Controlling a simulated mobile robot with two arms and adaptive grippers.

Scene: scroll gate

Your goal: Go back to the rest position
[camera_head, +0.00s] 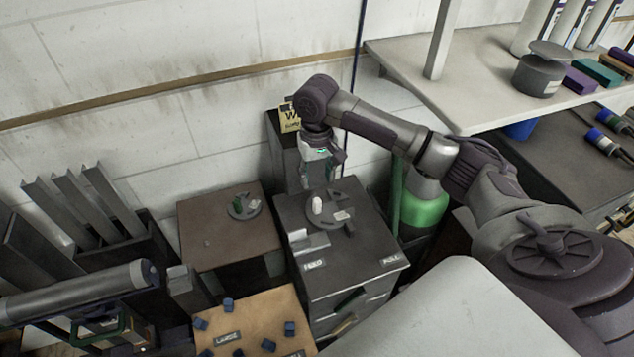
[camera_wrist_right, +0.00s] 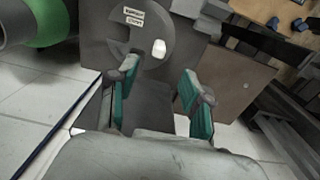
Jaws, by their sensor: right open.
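My right gripper (camera_head: 320,172) hangs pointing down over the back of the dark cabinet marked FEED and PULL (camera_head: 345,268). Its arm reaches in from the right in the head view. In the right wrist view the gripper (camera_wrist_right: 160,88) is open, with its two green-padded fingers apart and nothing between them. A round grey plate (camera_head: 335,222) with a white peg (camera_head: 317,205) lies on the cabinet top just in front of the gripper. The white peg also shows beyond the fingers in the wrist view (camera_wrist_right: 159,48). My left gripper is not seen.
A brown-topped stand (camera_head: 215,232) with a small disc is left of the cabinet. A tan board (camera_head: 255,312) with several blue blocks is in front. A green cylinder (camera_head: 425,208) stands right of the cabinet, below a pale shelf (camera_head: 430,85). A dark post with a yellow sign (camera_head: 289,118) is behind.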

